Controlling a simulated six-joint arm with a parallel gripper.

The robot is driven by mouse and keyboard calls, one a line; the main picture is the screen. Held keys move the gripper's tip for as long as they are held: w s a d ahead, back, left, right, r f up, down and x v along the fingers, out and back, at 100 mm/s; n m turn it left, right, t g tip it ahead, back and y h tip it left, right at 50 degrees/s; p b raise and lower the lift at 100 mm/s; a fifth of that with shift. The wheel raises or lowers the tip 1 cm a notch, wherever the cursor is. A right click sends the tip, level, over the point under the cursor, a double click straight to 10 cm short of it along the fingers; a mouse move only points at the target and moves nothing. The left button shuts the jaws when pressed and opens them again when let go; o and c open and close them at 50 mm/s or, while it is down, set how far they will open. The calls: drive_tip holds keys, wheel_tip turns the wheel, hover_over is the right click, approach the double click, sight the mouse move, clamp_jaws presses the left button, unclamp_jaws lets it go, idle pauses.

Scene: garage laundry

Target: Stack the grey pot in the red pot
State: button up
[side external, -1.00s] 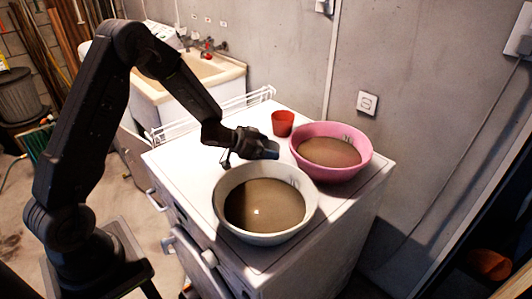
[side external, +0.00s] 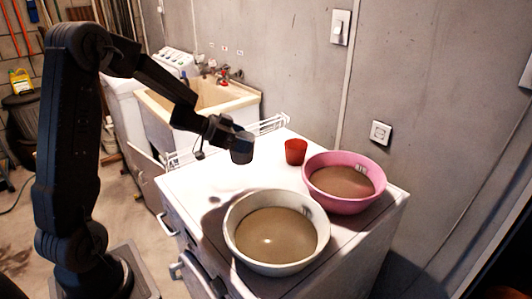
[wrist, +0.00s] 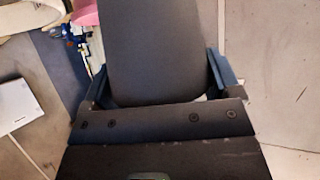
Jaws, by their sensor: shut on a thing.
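The grey pot (side external: 242,148) is dark and held in my gripper (side external: 231,136), raised above the white machine top and roughly upright. In the wrist view the grey pot (wrist: 155,45) fills the middle, between the two fingers of my gripper (wrist: 157,80). The red pot (side external: 295,152) stands upright on the white top, to the right of the grey pot and apart from it. Its inside is barely visible from the side. The red pot cannot be made out in the wrist view.
A pink basin (side external: 314,196) stands close to the right of the red pot. A white basin (side external: 232,249) stands at the front of the white top (side external: 186,187). A white wire rack (side external: 272,123) runs along the back left edge. A sink (side external: 252,98) is behind.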

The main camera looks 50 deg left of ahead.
drive_tip(key=w+a+r, duration=0.3)
drive_tip(key=w+a, duration=0.2)
drive_tip(key=w, duration=0.3)
drive_tip(key=w+a+r, duration=0.4)
drive_tip(key=w, duration=0.3)
hover_over(296, 153)
drive_tip(key=w+a, duration=0.3)
wheel_tip(296, 153, down, 7)
drive_tip(key=shift+f, duration=2)
drive_tip(key=shift+f, duration=0.3)
drive_tip(key=shift+f, duration=0.35)
drive_tip(key=o, duration=0.8)
drive_tip(key=shift+r, duration=0.1)
